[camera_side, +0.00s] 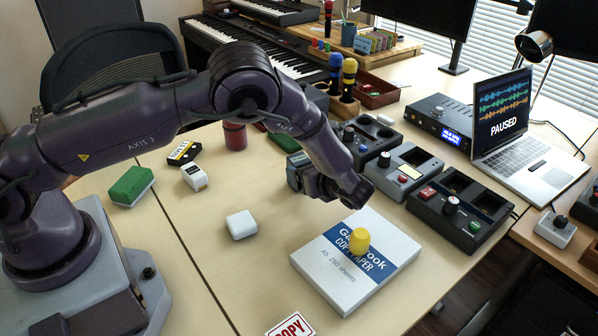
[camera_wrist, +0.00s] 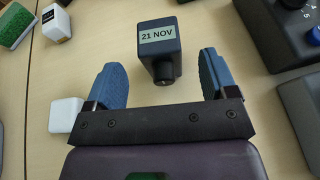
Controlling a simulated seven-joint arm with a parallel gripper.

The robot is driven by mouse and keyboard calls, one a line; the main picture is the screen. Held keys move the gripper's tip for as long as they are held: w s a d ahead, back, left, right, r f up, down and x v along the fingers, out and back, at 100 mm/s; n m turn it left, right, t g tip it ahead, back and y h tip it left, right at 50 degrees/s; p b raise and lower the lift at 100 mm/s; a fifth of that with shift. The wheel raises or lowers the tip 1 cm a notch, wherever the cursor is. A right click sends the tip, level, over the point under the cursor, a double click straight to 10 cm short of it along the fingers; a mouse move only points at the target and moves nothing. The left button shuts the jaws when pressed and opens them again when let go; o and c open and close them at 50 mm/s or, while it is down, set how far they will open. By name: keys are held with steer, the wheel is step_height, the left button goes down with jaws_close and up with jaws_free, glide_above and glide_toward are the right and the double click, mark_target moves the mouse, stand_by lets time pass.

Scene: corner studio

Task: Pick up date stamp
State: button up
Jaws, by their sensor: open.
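The date stamp (camera_wrist: 160,40) is a dark blue block with a pale label reading "21 NOV" and a round black knob at its near end. It stands on the table at the top middle of the wrist view, ahead of my gripper. My gripper (camera_wrist: 162,72) is open and empty, its two blue fingers spread left and right of the stamp's line, with the knob end near the gap between them. In the side view my gripper (camera_side: 318,186) hangs low over the table, left of the control boxes; I cannot clearly make out the stamp there.
A white block (camera_side: 241,225) lies left of my gripper; a paper pack (camera_side: 325,268) with a yellow object (camera_side: 359,241) on top is in front. Control boxes (camera_side: 462,205) stand to the right. A green-topped eraser (camera_side: 131,186) and white box (camera_side: 195,178) lie left.

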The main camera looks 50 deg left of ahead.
mark_target(303, 163)
steer(key=shift+r+x, duration=0.15)
steer(key=shift+x, duration=1.2)
steer(key=shift+r+x, duration=0.15)
steer(key=shift+x, duration=1.2)
steer(key=shift+a, duration=0.1)
steer(key=c, duration=1.1)
steer(key=shift+r, duration=0.1)
